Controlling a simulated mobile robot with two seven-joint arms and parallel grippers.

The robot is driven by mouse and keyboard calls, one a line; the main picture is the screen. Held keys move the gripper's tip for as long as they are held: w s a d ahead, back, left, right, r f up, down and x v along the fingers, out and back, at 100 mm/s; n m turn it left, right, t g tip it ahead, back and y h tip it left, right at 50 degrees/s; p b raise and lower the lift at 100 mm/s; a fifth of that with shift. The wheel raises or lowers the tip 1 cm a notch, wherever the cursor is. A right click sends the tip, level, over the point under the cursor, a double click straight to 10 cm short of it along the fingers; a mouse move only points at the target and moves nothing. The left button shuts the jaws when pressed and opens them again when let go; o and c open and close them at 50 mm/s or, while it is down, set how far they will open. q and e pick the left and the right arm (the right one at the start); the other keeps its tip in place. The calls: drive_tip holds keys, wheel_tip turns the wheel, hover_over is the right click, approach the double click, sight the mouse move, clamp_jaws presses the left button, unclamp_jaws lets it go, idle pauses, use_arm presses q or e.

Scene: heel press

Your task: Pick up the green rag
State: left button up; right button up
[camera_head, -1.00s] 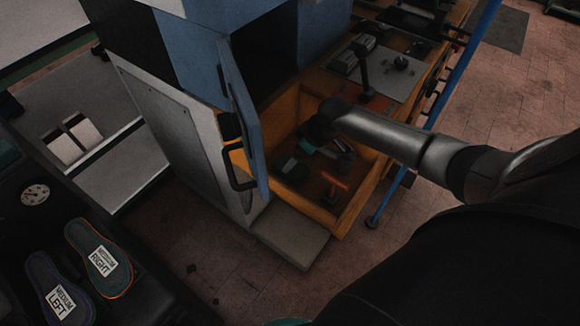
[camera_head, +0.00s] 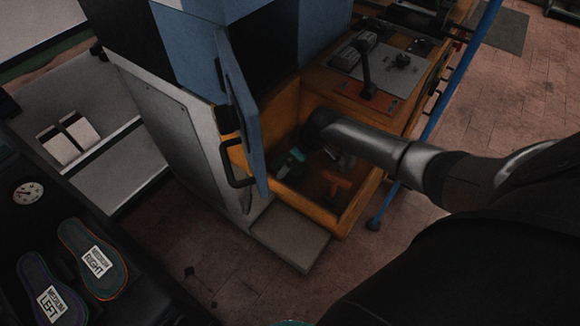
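My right arm reaches in from the right. Its dark wrist end is over the open orange drawer (camera_head: 352,217). The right gripper's fingers are hidden or lost in the shadow below the wrist, so I cannot tell their opening. A small teal-green thing (camera_head: 296,155) shows in the drawer just below and left of the wrist. It may be the green rag, but it is too dark and small to be sure, and I cannot tell whether the gripper touches it. My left gripper is not in view.
An orange-handled tool (camera_head: 336,180) lies in the drawer. A blue cabinet door (camera_head: 240,115) stands open at the drawer's left. A blue post (camera_head: 440,110) stands at right. Two insoles (camera_head: 92,260) lie at lower left.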

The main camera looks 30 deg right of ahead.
drive_tip(key=shift+f, duration=0.25)
drive_tip(key=shift+c, duration=0.2)
drive_tip(key=c, duration=1.1)
drive_tip(key=shift+r, duration=0.1)
wheel_tip(320, 180, up, 20)
drive_tip(key=p, duration=0.6)
drive_tip(key=shift+r, duration=0.2)
